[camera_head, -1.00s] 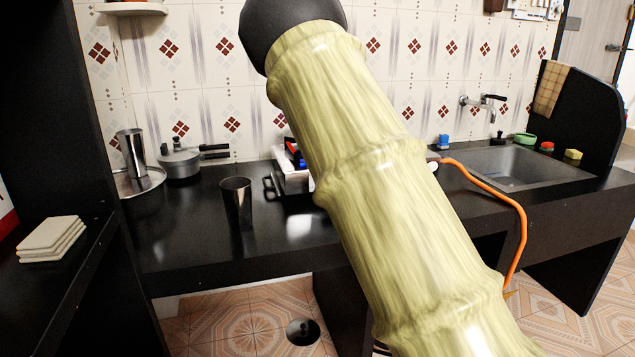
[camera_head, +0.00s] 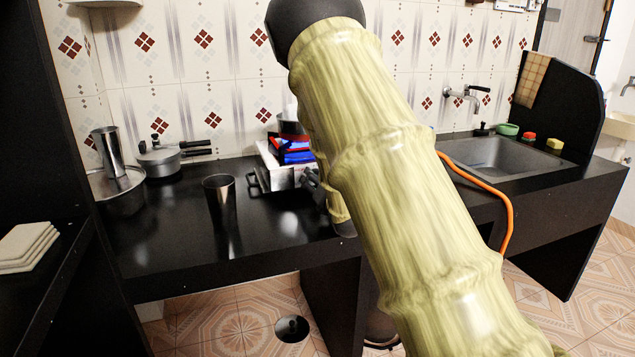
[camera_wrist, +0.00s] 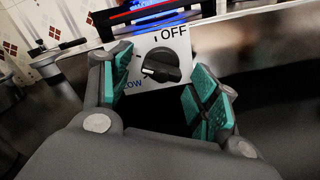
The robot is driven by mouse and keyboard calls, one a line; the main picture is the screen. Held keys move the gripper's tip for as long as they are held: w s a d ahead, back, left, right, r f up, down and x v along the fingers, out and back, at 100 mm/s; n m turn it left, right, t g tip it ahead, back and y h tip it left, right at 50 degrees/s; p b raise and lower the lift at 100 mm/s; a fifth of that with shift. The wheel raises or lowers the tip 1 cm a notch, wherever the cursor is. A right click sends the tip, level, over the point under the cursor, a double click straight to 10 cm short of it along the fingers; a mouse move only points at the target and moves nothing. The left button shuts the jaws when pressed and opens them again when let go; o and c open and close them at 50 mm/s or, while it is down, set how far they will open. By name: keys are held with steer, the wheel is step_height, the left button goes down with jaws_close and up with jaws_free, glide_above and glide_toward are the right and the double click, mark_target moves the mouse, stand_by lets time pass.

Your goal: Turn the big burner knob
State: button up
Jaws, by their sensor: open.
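The big burner knob (camera_wrist: 161,65) is black and round with a raised grip, on a white panel (camera_wrist: 182,43) marked "OFF" and "LOW". In the wrist view it shows ahead, between the teal-padded fingers of my gripper (camera_wrist: 162,92). The fingers are spread apart, one on each side of the knob, and are not closed on it. In the head view the white stove (camera_head: 279,180) stands on the black counter, partly behind my arm. Only a dark part of my gripper (camera_head: 312,183) shows there, beside the stove front. The knob is hidden in that view.
A dark metal cup (camera_head: 220,203) stands left of the stove. A pressure cooker (camera_head: 160,160) and a tall steel cup (camera_head: 107,150) are farther left. An orange hose (camera_head: 500,200) and a sink (camera_head: 490,157) lie right. The counter front (camera_head: 270,232) is bare.

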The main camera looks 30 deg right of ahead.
steer(key=shift+w+d, duration=0.15)
steer(key=shift+w, duration=0.15)
steer(key=c, duration=1)
steer(key=shift+m, duration=1.1)
steer(key=m, duration=0.4)
steer(key=shift+r+p, duration=0.15)
steer(key=shift+p, duration=0.25)
steer(key=m+p, duration=0.1)
steer(key=m, duration=0.4)
steer(key=shift+m, duration=0.4)
